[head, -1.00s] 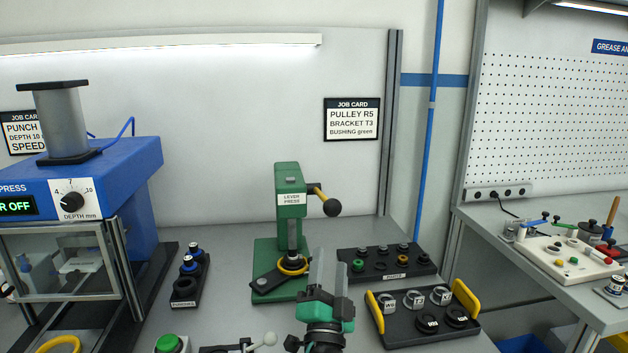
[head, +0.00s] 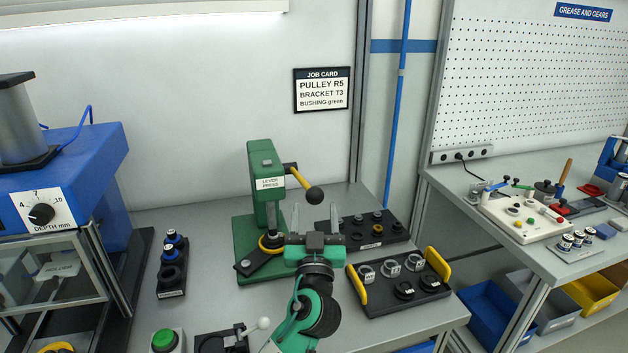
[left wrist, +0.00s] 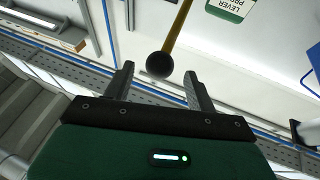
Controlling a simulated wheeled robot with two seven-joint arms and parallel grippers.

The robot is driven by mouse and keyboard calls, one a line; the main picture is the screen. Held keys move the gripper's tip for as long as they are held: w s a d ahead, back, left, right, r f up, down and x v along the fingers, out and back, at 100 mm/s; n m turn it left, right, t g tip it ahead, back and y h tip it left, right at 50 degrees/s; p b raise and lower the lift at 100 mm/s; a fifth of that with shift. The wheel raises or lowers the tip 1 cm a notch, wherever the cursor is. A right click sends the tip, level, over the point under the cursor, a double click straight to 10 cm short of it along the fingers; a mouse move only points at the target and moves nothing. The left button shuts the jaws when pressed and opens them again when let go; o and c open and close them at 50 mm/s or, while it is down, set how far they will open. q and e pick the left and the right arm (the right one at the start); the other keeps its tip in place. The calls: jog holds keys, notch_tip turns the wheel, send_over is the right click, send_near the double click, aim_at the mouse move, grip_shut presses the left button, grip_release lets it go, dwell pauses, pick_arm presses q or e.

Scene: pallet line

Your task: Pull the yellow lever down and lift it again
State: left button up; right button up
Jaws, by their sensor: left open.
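The green lever press (head: 262,190) stands on the bench at the middle of the head view. Its yellow lever (head: 299,178) sticks out to the right and slopes down to a black ball knob (head: 314,196). My left gripper (head: 315,218) is open and empty, just below the knob in the head view. In the left wrist view the knob (left wrist: 159,65) appears beyond and between the spread fingertips (left wrist: 158,70), with the yellow lever (left wrist: 179,25) running up from it. I see no contact with the fingers. My right gripper is not in view.
A dark parts tray (head: 395,236) lies behind the gripper. A black tray with yellow handles (head: 378,300) is at right. A rack of punches (head: 171,278), a green button (head: 163,341) and a blue press (head: 75,170) are at left. A job card (head: 322,90) hangs behind.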

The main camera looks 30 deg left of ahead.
aim_at(315, 191)
pick_arm(q)
jog(key=p+x, duration=0.1)
jog(key=x, duration=0.4)
jog(key=shift+d+r+p, duration=0.1)
jog(key=shift+p, duration=0.2)
jog(key=shift+w+a+r, duration=0.15)
jog(key=shift+w+a, duration=0.25)
jog(key=shift+w, duration=0.15)
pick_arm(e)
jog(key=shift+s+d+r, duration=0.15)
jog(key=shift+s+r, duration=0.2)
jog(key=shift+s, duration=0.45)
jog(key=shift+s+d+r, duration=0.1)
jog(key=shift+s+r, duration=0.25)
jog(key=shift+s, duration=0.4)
pick_arm(q)
jog(key=shift+c, duration=0.3)
